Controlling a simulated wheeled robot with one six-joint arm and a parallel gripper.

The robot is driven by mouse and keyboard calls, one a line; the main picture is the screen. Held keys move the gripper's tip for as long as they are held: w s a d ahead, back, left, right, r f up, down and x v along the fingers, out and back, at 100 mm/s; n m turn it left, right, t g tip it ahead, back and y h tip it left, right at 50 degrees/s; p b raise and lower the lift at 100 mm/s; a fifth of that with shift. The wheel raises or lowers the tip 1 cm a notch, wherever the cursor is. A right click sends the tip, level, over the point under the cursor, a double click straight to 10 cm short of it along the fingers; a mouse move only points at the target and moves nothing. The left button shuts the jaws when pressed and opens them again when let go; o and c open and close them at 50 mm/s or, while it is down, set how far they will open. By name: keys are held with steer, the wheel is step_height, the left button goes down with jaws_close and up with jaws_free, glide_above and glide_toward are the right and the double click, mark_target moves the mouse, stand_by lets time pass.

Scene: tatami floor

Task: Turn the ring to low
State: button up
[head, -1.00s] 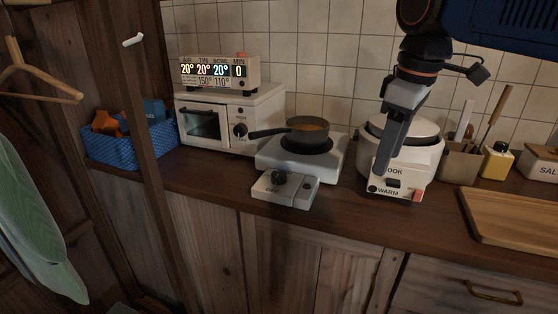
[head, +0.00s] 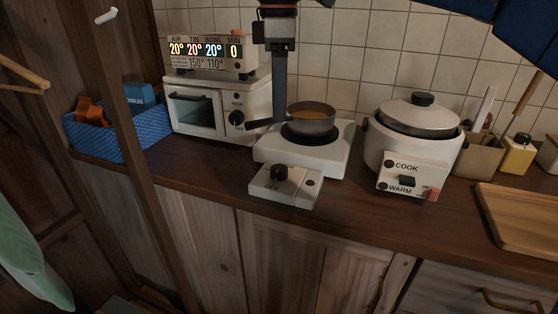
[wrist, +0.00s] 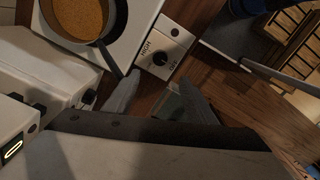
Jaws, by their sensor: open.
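The ring (head: 328,139) is a dark round plate on a white hob. A pan (head: 312,122) of orange-brown food sits on it. The hob's control box at the front carries a black knob (head: 279,173), which also shows in the wrist view (wrist: 161,59). HIGH and OFF are printed beside the knob; I cannot tell exactly where it points. My gripper (head: 280,118) hangs pointing down near the pan handle, above and behind the knob. In the wrist view my gripper (wrist: 155,82) is open and empty, its fingers apart short of the knob.
The pan handle (head: 266,123) sticks out left near my gripper. A white oven (head: 218,107) with a lit display (head: 210,52) stands left, by a blue basket (head: 145,135). A rice cooker (head: 412,140) stands right, a wooden board (head: 520,218) beyond. The counter between hob and cooker is clear.

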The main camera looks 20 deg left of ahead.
mark_target(279, 168)
step_height(279, 168, down, 15)
steer(key=shift+r, duration=0.1)
stand_by(0.4)
steer(key=c, duration=1)
